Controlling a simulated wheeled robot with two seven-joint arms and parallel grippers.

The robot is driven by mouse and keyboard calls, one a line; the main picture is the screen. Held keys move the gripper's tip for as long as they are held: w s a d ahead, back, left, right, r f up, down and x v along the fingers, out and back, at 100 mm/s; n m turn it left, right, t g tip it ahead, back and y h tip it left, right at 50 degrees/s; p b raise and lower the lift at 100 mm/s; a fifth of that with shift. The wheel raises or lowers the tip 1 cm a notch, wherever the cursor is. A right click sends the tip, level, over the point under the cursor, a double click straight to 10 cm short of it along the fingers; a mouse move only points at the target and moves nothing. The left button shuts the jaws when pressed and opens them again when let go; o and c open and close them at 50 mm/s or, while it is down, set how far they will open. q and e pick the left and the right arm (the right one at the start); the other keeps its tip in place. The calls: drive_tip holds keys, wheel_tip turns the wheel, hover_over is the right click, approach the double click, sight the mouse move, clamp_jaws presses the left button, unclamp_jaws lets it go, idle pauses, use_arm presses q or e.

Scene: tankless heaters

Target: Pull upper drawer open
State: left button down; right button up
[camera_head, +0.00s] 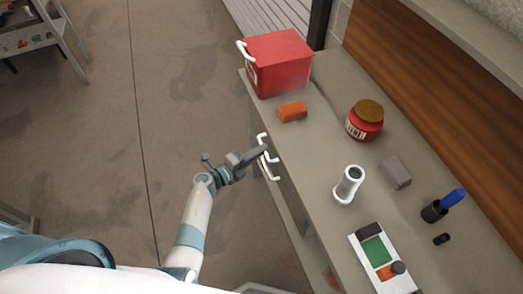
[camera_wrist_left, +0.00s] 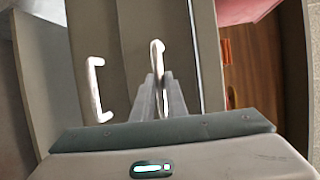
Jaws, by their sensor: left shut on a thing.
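My left gripper (camera_head: 258,153) is at the front of the grey cabinet, beside its white bar handles (camera_head: 269,170). In the left wrist view, the gripper (camera_wrist_left: 158,82) is shut on the upper drawer's handle (camera_wrist_left: 157,52), which shows between and just beyond the fingertips. The upper drawer front (camera_wrist_left: 181,35) lies around it, near the countertop edge. A second white handle (camera_wrist_left: 96,90) is to the left, clear of the fingers. How far the drawer stands out is hard to tell. My right gripper is not in view.
The countertop (camera_head: 330,110) holds a red box (camera_head: 280,68), an orange block (camera_head: 292,112), a red jar (camera_head: 365,122), a white cylinder (camera_head: 348,185), a grey block (camera_head: 396,172) and a device with a green panel (camera_head: 376,250). The floor (camera_head: 180,110) left of the cabinet is clear.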

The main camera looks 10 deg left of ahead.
use_arm(q)
drive_tip(key=s+a+b, duration=0.1)
drive_tip(key=s+a, duration=0.5)
drive_tip(key=a, duration=0.4)
drive_tip(key=s+a+b, duration=0.1)
drive_tip(key=s+a, duration=0.6)
drive_tip(key=a, duration=0.3)
drive_tip(key=shift+s, duration=0.3)
drive_tip(key=c, duration=1.8)
unclamp_jaws()
drive_tip(key=shift+o, duration=0.2)
drive_tip(key=shift+s+a, duration=0.1)
drive_tip(key=v, duration=1.7)
